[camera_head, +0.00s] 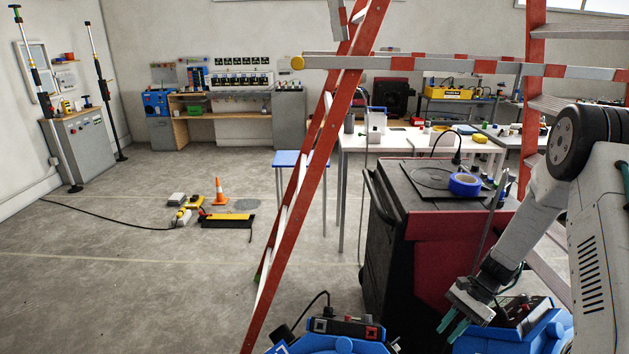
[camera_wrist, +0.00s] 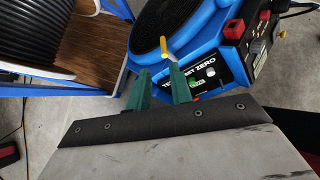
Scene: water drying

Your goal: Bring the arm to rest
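My arm reaches down from the right edge of the head view. My gripper (camera_head: 450,329) hangs low at the lower right, pointing down and to the left. In the wrist view its two green fingers (camera_wrist: 159,75) stand apart with nothing held between them. A blue machine (camera_wrist: 212,55) with a black round top and a printed front panel lies just beyond the fingertips. I cannot tell whether the fingers touch it. In the head view a blue machine (camera_head: 535,341) sits beside and below my gripper, partly cut off by the frame.
A red-and-white ladder (camera_head: 316,150) stands close in front. A black and red cabinet (camera_head: 388,240) stands left of my gripper, with blue tape (camera_head: 465,183) on top. Another blue machine (camera_head: 345,344) is at the bottom. The floor at left is mostly clear, with an orange cone (camera_head: 219,192).

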